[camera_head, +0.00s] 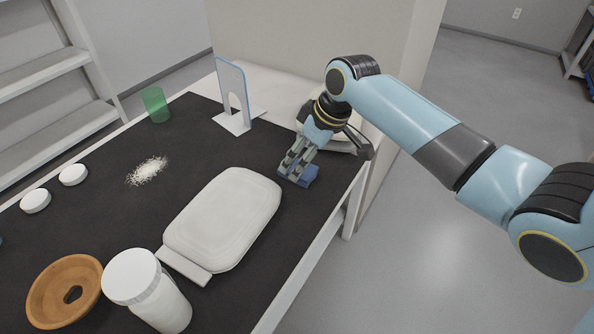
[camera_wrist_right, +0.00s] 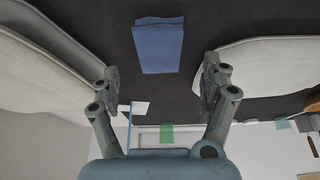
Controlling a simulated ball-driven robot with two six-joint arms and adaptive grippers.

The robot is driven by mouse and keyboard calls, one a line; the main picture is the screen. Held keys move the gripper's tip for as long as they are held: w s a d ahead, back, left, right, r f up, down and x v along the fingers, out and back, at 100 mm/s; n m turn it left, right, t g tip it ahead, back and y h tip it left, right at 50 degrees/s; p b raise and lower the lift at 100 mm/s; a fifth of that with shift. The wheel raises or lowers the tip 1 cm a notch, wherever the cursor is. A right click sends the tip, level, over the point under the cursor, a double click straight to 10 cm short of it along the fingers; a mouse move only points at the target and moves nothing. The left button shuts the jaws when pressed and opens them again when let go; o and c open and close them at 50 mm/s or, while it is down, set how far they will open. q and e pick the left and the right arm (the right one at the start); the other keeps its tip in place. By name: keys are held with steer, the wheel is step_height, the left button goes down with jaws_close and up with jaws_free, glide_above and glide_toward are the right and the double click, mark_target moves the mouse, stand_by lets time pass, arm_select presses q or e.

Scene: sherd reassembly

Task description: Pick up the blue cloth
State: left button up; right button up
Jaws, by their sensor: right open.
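The blue cloth (camera_head: 311,175) lies folded on the dark mat near the right edge of the table, partly hidden by my gripper in the head view. In the right wrist view the cloth (camera_wrist_right: 159,46) shows whole, a flat folded rectangle between and beyond my fingers. My right gripper (camera_head: 290,166) is over the cloth with its fingers pointing down at it. In the wrist view the right gripper (camera_wrist_right: 160,84) is open with its fingers apart and nothing between them. My left gripper is not in view.
A white lidded tray (camera_head: 222,219) lies left of the cloth. A white jar (camera_head: 150,292), an orange ring-shaped dish (camera_head: 44,305), a green cup (camera_head: 156,104) and white crumbs (camera_head: 147,170) are further left.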

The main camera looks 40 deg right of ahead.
steer(key=x, duration=0.3)
steer(key=shift+f, duration=0.45)
steer(key=shift+r, duration=0.1)
steer(key=c, duration=1.2)
